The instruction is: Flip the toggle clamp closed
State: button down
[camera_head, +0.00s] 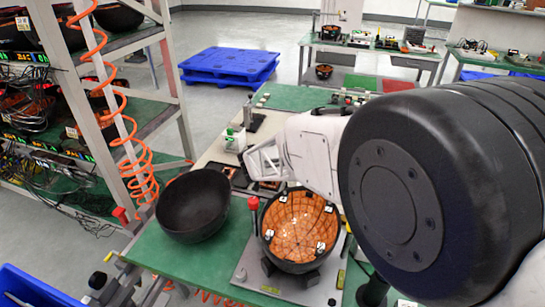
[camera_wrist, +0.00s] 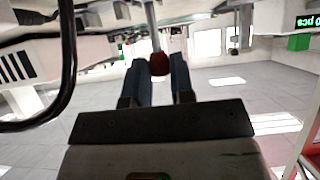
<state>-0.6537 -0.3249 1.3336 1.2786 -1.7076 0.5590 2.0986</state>
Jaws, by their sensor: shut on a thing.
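In the wrist view, my gripper (camera_wrist: 160,75) has its two dark fingers closed around a red handle tip (camera_wrist: 158,65). A grey rod runs up from this tip. In the head view my arm hides the gripper's fingers. A red-handled toggle clamp (camera_head: 253,203) stands upright at the left edge of the fixture plate (camera_head: 255,270). I cannot tell whether it is the one in my fingers. A bowl with an orange patterned inside (camera_head: 300,228) sits in the fixture. The rest of the clamp mechanism is hidden or too small to make out.
A dark empty bowl (camera_head: 193,205) stands left of the fixture on the green bench mat (camera_head: 185,263). A rack (camera_head: 150,115) with a coiled orange cable stands at the left. A blue pallet (camera_head: 230,66) lies on the floor behind.

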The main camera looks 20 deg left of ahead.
dwell(0.6)
jog(key=c, duration=1)
grip_release()
jog(key=shift+s, duration=0.1)
jog(key=shift+v, duration=3.85)
jog(key=shift+f, duration=0.1)
